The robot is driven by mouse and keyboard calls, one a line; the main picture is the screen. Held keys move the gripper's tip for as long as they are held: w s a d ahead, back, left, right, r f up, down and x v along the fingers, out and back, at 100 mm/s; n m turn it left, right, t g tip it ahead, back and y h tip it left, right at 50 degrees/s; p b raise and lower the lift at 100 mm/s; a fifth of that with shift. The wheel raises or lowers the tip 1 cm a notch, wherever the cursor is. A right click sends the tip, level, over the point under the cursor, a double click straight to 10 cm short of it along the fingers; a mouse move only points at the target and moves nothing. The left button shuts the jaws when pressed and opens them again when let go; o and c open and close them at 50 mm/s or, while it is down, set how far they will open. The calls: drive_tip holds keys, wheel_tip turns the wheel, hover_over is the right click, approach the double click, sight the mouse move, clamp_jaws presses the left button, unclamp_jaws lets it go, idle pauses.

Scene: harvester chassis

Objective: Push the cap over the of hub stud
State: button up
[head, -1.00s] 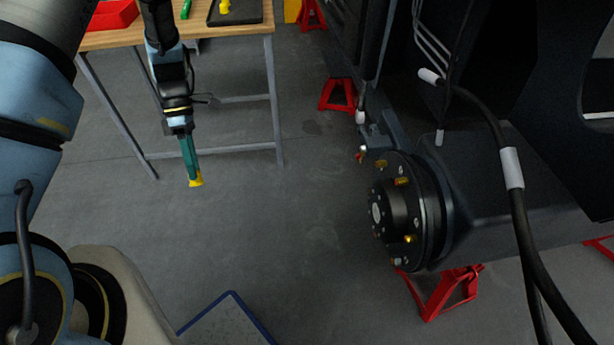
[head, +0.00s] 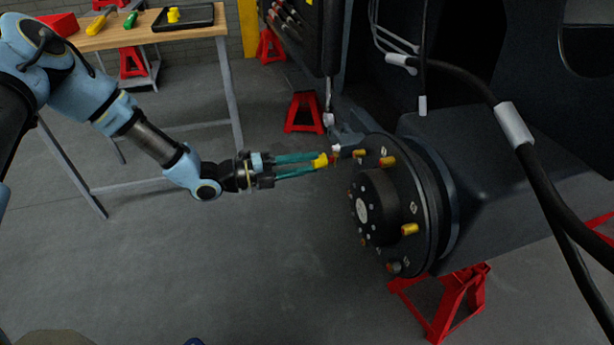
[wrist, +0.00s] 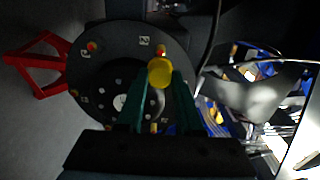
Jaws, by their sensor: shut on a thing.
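My gripper (head: 314,166) has teal fingers shut on a yellow cap (head: 321,160). The arm reaches out level, and the cap is at the left edge of the hub (head: 376,206), close to its upper part. In the wrist view the cap (wrist: 160,71) sits between the fingertips, in front of the dark hub face (wrist: 115,70). A stud (wrist: 161,49) shows just above the cap, near a number plate. Whether the cap touches a stud cannot be told. Yellow pieces stand on the hub face, one upper (head: 388,162) and one lower right (head: 410,229).
A red jack stand (head: 455,300) is under the axle, and another (head: 304,112) is behind. A black hose (head: 560,225) hangs at the right. The workbench (head: 130,32) holds a black tray and screwdrivers. The floor below my arm is clear.

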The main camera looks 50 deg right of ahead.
drive_tip(key=shift+s+d, duration=0.1)
drive_tip(key=shift+d, duration=0.1)
drive_tip(key=shift+r+p, duration=0.1)
drive_tip(key=shift+p, duration=0.3)
drive_tip(key=shift+p+x, duration=0.3)
drive_tip(key=shift+x, duration=2.7)
drive_tip(key=shift+s+d, duration=0.1)
drive_tip(key=shift+d, duration=0.1)
drive_tip(key=shift+x, duration=1.1)
drive_tip(key=shift+s+d, duration=0.2)
drive_tip(key=shift+d, duration=0.15)
drive_tip(key=o, duration=1.1)
drive_tip(key=shift+c, duration=0.2)
